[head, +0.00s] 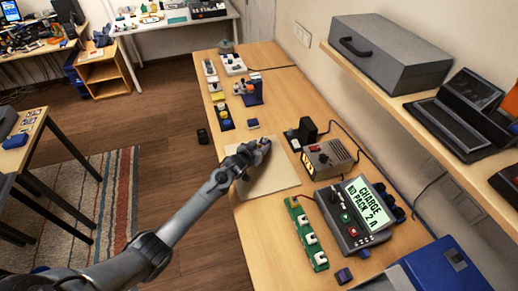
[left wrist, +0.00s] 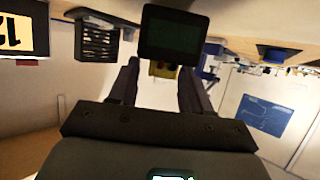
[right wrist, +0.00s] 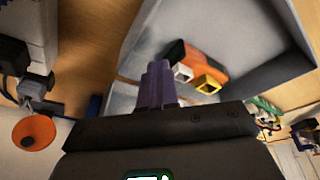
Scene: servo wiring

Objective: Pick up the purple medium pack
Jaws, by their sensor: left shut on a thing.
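A charger with a lit sign (head: 368,205), a meter box (head: 328,158), a green strip (head: 307,235) and a blue case (head: 435,265) stand on the table. A small dark blue block (head: 252,123) lies beyond the mat. An orange pack (right wrist: 200,68) lies in a grey tray by my right gripper.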

